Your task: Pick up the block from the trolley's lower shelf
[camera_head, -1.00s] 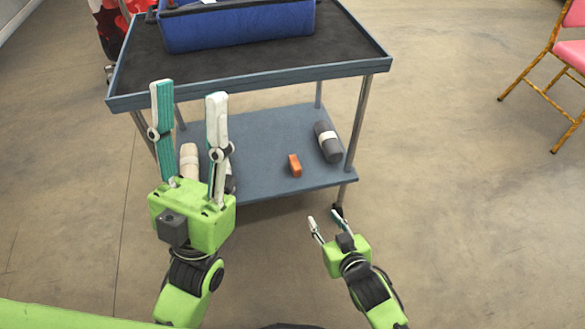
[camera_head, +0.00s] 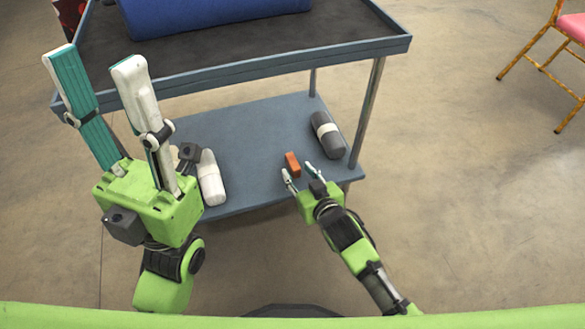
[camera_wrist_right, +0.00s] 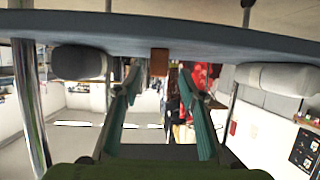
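The small orange-brown block (camera_head: 292,162) stands on the trolley's blue-grey lower shelf (camera_head: 250,140), near its front edge. My right gripper (camera_head: 299,172) is open and empty at that front edge, with its fingertips just in front of the block. In the right wrist view, which looks upside down, the block (camera_wrist_right: 159,62) shows centrally, beyond the gap between the two spread fingers (camera_wrist_right: 164,85). No contact with it is visible. My left gripper (camera_head: 95,62) is open and empty, raised at the left, and overlaps the trolley in the picture.
A dark grey roll with a light band (camera_head: 328,135) lies right of the block. A whitish roll (camera_head: 211,178) lies at the shelf's left, partly hidden by my left arm. The trolley's top shelf (camera_head: 240,60) overhangs, holding a blue container (camera_head: 215,12). A metal post (camera_head: 368,110) stands at right.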

